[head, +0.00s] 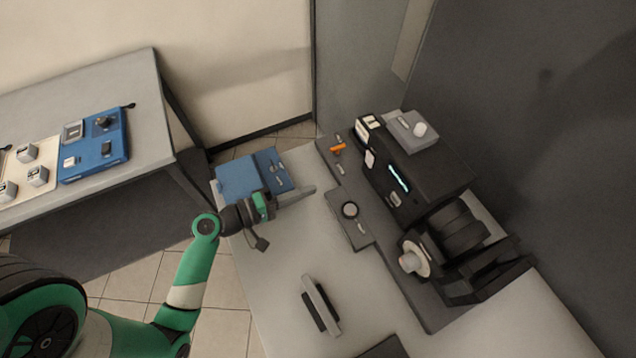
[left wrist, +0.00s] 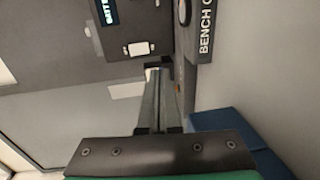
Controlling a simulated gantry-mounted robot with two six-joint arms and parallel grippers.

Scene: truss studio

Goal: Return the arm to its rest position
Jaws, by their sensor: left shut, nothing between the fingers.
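My left arm, green and white, comes in from the lower left in the head view. Its gripper (head: 308,190) hangs over the near table's left end, in front of a blue box, and points right toward the dark machine. In the left wrist view the two grey fingers (left wrist: 153,72) lie together, shut with nothing between them. The fingertips point toward a dark panel edge. I cannot tell how high the gripper is above the table. My right gripper is not in view.
A black machine (head: 420,185) with a lit display stands on a dark base on the grey table (head: 285,265). The blue box (head: 238,178) lies at the table's corner. A handled block (head: 320,305) is nearer. Another table (head: 110,85) holds a blue panel (head: 93,147).

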